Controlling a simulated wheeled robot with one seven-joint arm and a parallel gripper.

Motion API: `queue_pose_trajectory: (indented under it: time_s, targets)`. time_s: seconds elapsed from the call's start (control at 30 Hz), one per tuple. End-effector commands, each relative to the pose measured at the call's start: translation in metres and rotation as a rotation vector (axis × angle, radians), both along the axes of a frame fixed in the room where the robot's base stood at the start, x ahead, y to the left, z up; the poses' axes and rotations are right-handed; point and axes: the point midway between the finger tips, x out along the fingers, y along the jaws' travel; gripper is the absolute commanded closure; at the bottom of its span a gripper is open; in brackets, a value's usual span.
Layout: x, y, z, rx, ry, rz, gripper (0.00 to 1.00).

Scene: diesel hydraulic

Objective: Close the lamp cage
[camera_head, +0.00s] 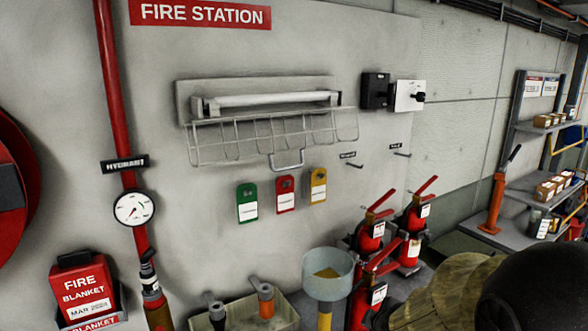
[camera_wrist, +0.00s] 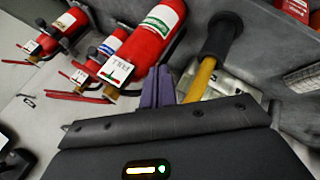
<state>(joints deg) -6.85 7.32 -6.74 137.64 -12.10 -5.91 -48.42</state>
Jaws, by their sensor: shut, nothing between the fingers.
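The lamp cage (camera_head: 270,136) is a wire-mesh guard in the head view, on the wall under the "FIRE STATION" sign. It stands open, tilted out and down from the lamp fixture, with a loop handle (camera_head: 288,163) at its lower edge. The white lamp tube (camera_head: 275,100) shows uncovered above it on its grey backplate. My gripper (camera_wrist: 158,88) shows in the wrist view with its purple fingers together and empty. It is near the red extinguishers, away from the cage. The cage is not in the wrist view.
Red extinguishers (camera_head: 370,238) stand below right of the lamp, beside a funnel-topped yellow post (camera_head: 327,275). Green, red and yellow tags (camera_head: 285,194) hang under the cage. Two switch boxes (camera_head: 408,96) and hooks (camera_head: 354,163) are to its right. A red pipe (camera_head: 115,90) runs at left.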

Motion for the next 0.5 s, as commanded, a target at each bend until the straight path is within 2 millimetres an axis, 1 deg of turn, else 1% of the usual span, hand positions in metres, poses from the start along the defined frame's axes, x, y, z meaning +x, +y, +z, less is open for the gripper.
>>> queue_pose_trajectory:
  time_s: [0.03,0.2,0.37,0.43,0.5]
  targets:
    - [0.009,0.002,0.03,-0.039,-0.031,0.055,1.0]
    - [0.032,0.009,0.076,-0.171,-0.128,0.223,1.0]
    - [0.049,0.016,0.112,-0.28,-0.205,0.349,1.0]
    - [0.06,0.02,0.117,-0.353,-0.255,0.426,1.0]
    - [0.071,0.026,0.127,-0.434,-0.31,0.507,1.0]
